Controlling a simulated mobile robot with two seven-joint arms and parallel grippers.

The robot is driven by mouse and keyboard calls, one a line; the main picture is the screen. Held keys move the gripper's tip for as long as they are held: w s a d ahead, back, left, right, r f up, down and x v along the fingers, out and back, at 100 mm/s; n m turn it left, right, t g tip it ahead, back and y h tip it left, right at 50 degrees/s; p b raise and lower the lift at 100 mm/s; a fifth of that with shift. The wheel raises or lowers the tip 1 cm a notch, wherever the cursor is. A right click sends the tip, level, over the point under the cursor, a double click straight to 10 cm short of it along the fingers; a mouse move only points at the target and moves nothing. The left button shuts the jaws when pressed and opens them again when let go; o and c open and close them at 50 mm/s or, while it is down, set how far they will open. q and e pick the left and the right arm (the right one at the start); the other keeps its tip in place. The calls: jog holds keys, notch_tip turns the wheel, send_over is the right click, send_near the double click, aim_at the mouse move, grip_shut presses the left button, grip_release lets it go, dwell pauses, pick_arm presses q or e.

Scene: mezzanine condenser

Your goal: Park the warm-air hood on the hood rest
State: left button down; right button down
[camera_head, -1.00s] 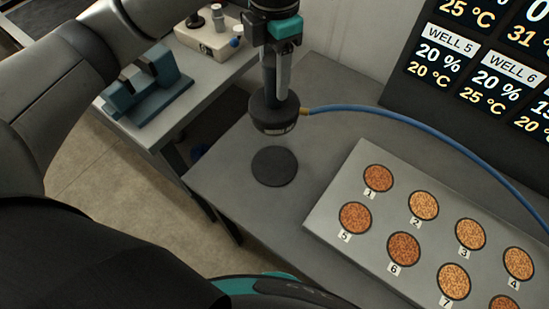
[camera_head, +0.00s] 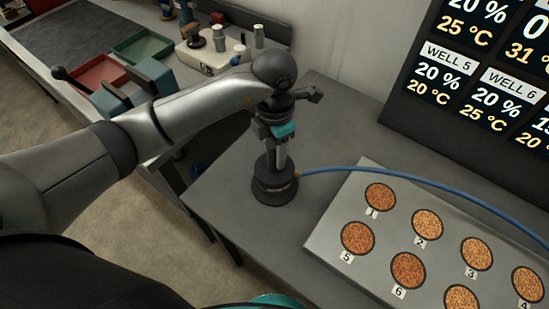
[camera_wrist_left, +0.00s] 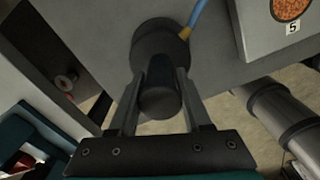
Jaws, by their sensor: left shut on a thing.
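The warm-air hood (camera_head: 274,181) is a dark round body with a blue hose joined at its right side. It sits low over the round dark hood rest (camera_head: 275,198), which it mostly covers; I cannot tell whether they touch. My left gripper (camera_head: 279,160) is above the hood, pointing down, and shut on its upright handle. In the left wrist view the fingers (camera_wrist_left: 160,100) close on both sides of the dark handle (camera_wrist_left: 161,98), with the hood (camera_wrist_left: 161,38) beyond. My right gripper is not in view.
The blue hose (camera_head: 400,178) arcs right over a plate of numbered wells (camera_head: 345,195) with grainy brown fill. A display panel (camera_head: 490,75) stands at the back right. A side bench at left holds red (camera_head: 88,80) and green trays (camera_head: 143,48).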

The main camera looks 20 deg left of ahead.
pick_arm(q)
notch_tip(320, 180, down, 3)
jog(key=shift+f, duration=0.2)
jog(key=shift+f, duration=0.15)
jog(key=shift+c, duration=1.8)
grip_release()
